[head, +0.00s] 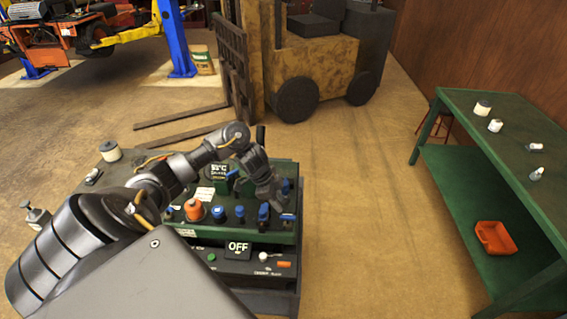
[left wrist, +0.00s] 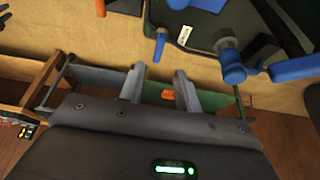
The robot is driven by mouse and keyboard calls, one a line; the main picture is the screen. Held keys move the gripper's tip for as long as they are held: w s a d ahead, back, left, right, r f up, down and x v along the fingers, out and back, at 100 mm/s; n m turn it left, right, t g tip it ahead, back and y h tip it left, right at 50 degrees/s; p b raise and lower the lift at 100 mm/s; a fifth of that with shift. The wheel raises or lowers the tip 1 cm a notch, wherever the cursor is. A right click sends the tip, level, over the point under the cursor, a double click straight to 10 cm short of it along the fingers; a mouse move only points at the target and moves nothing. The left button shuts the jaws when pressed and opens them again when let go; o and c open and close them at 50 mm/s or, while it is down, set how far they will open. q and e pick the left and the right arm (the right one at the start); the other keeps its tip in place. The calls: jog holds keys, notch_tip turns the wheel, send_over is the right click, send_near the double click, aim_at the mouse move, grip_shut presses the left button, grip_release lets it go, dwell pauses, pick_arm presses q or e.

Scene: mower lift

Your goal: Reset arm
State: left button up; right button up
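My left arm reaches in from the left in the head view. Its gripper (head: 277,202) is over the right part of a green control console (head: 255,231) with blue-handled levers and knobs. In the left wrist view the two fingers (left wrist: 159,82) stand apart with nothing held between them. Blue handles (left wrist: 292,70) show beyond them at the upper right, apart from the fingers. Whether the gripper touches any lever is unclear in the head view. An orange knob (head: 193,209) and an OFF sign (head: 238,248) are on the console. My right gripper is not seen.
A green workbench (head: 505,140) stands at the right, with small containers on top and an orange bin (head: 495,238) below. A yellow forklift (head: 310,65) is behind the console. A mower (head: 95,35) is by the blue lift posts. Floor between console and bench is clear.

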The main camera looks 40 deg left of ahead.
pick_arm(q)
jog(key=shift+v, duration=0.85)
jog(key=s+d+f+n+t+y, duration=0.1)
jog(key=s+d+f+t, duration=0.15)
jog(key=d, duration=0.65)
jog(key=s+d+f+t, duration=0.2)
jog(key=d+f, duration=0.1)
jog(key=d, duration=0.6)
jog(key=s+r+n+g+y, duration=0.15)
jog(key=s+n+g, duration=0.45)
jog(key=s, duration=1.4)
notch_tip(320, 180, down, 35)
jog(key=s+n+b, duration=0.2)
jog(key=b, duration=0.6)
jog(key=s+a+f+b, duration=0.1)
jog(key=s+f+b, duration=0.1)
jog(key=s+f, duration=0.5)
jog(key=s+a+f+y+b, duration=0.1)
jog(key=s+a+f+b, duration=0.1)
jog(key=s+f, duration=0.6)
notch_tip(320, 180, down, 5)
jog(key=shift+s+r+m+b, duration=0.2)
jog(key=shift+s+m+b, duration=0.1)
jog(key=shift+b, duration=0.05)
